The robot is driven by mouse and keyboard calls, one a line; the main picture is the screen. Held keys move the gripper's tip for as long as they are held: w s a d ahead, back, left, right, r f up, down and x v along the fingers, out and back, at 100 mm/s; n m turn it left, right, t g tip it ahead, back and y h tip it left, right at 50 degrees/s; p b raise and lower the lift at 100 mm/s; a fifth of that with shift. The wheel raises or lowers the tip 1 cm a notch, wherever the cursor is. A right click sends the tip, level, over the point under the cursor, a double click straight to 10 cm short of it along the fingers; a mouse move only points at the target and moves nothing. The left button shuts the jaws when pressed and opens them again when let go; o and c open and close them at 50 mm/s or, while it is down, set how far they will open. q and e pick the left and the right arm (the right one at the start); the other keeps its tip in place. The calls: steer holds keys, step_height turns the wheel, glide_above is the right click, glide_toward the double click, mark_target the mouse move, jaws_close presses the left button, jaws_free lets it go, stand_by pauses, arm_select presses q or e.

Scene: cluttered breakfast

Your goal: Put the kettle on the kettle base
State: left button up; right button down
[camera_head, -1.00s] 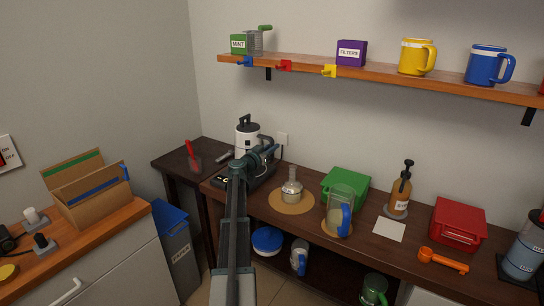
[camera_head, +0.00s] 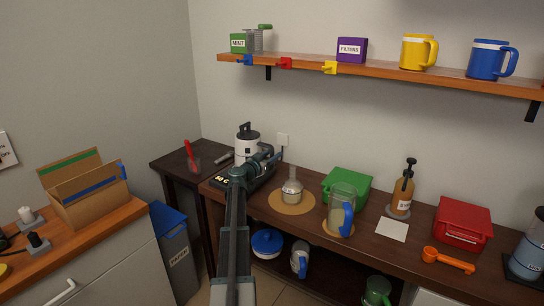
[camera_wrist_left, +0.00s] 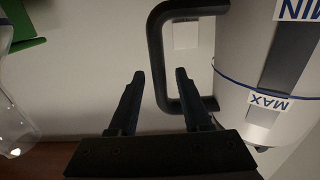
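The kettle (camera_head: 246,143), white with a black lid and dark handle, stands upright at the back left of the dark counter. It fills the right of the left wrist view (camera_wrist_left: 275,75), its black handle (camera_wrist_left: 158,60) toward my fingers. My left gripper (camera_head: 268,160) is in front of the kettle's handle side. In the wrist view its two fingers (camera_wrist_left: 158,80) are apart, with the handle bar between or just beyond the tips. A flat black unit (camera_head: 222,181), perhaps the kettle base, lies below; my arm hides where the kettle's bottom rests. My right gripper is out of view.
A round-bodied flask (camera_head: 291,192) on a cork mat, a clear pitcher (camera_head: 341,205) and a green box (camera_head: 348,185) stand to the right. A wall outlet (camera_head: 283,139) is behind the kettle. A shelf (camera_head: 390,76) with mugs hangs above.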

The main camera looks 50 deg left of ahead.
arm_select(q)
steer(key=shift+r, duration=0.1)
steer(key=v, duration=1.2)
steer(key=shift+s, duration=0.1)
stand_by(0.3)
